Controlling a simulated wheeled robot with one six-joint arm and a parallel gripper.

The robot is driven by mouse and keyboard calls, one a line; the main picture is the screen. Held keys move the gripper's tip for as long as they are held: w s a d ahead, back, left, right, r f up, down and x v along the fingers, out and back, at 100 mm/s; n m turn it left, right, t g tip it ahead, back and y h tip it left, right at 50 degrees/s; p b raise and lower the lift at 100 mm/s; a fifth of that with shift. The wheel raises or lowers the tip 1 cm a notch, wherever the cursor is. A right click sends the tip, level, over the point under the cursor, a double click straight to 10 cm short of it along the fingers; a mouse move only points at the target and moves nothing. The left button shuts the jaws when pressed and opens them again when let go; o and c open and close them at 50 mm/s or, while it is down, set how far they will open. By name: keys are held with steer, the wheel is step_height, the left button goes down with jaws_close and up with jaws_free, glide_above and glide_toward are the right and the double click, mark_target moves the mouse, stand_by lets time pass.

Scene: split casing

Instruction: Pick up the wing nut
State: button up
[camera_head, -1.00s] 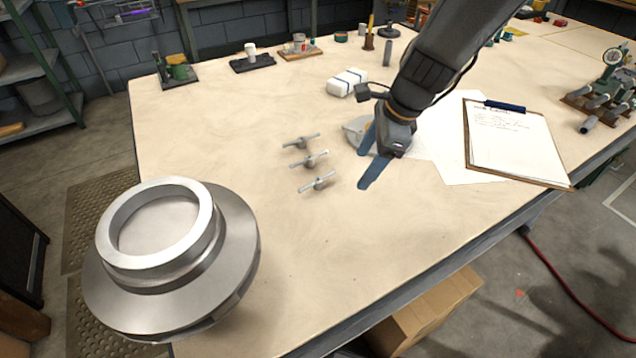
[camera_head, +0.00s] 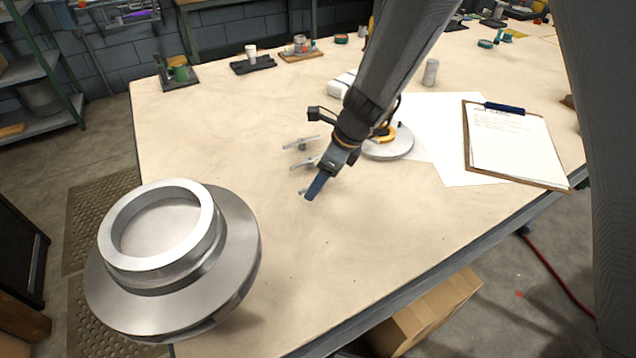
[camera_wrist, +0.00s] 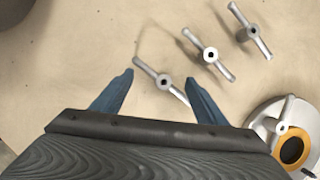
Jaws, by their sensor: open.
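Three silvery wing nuts stand in a row on the bench. In the head view the far wing nut (camera_head: 301,143) and the middle wing nut (camera_head: 304,163) show. The near one (camera_head: 303,190) is mostly hidden behind my gripper (camera_head: 315,187). In the wrist view the near wing nut (camera_wrist: 163,82) lies just ahead of and between the blue fingertips of my gripper (camera_wrist: 158,82). The middle wing nut (camera_wrist: 209,55) and far wing nut (camera_wrist: 251,31) are to its upper right. My gripper is open and holds nothing.
A large round metal casing (camera_head: 165,265) stands at the front left. A grey disc with a yellow ring (camera_head: 390,145) lies right of my gripper; the wrist view shows another winged piece on it (camera_wrist: 283,127). A clipboard (camera_head: 515,145) lies on the right. The front middle bench (camera_head: 330,260) is clear.

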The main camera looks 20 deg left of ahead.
steer(key=shift+f, duration=0.1)
jaws_close()
stand_by(0.3)
